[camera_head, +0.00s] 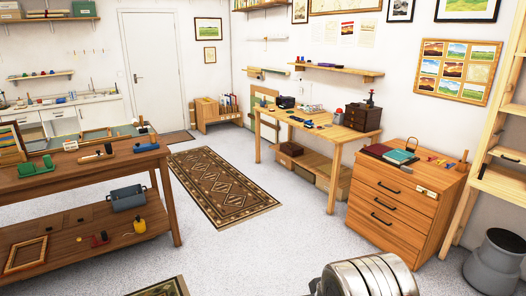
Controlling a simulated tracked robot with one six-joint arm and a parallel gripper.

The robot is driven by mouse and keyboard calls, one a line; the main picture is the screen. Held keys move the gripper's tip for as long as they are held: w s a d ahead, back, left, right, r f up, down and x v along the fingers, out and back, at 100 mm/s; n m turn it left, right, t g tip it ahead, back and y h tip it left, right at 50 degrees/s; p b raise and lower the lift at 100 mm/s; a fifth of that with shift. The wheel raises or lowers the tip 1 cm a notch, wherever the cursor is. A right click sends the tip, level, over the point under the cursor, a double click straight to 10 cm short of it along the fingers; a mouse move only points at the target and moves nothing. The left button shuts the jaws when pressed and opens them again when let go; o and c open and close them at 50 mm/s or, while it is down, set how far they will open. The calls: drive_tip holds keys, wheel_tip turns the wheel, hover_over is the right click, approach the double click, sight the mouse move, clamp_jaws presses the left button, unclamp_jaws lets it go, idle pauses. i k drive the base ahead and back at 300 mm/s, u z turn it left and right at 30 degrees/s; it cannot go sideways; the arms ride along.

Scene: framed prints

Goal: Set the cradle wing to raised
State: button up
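I cannot pick out the cradle wing with certainty, nor tell whether any wing is raised or lowered. On the wooden workbench (100,172) at the left stands a wooden rack-like piece (10,143), cut by the left edge. My gripper is not in view. A ringed metal part at the bottom edge seems to be part of my own arm.
A patterned rug (222,186) lies on open grey floor between the workbench and a wooden table (318,128). A drawer chest (402,208) stands right of the table, with a grey bin (494,264) at the far right. A white door (152,75) is at the back.

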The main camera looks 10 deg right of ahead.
sight(376, 149)
drive_tip(key=u, duration=0.05)
drive_tip(key=i, duration=1.5)
drive_tip(key=z, duration=0.4)
drive_tip(key=i, duration=0.75)
drive_tip(key=z, duration=0.7)
drive_tip(key=i, duration=0.55)
drive_tip(key=z, duration=0.85)
drive_tip(key=i, duration=0.7)
drive_tip(key=z, duration=0.4)
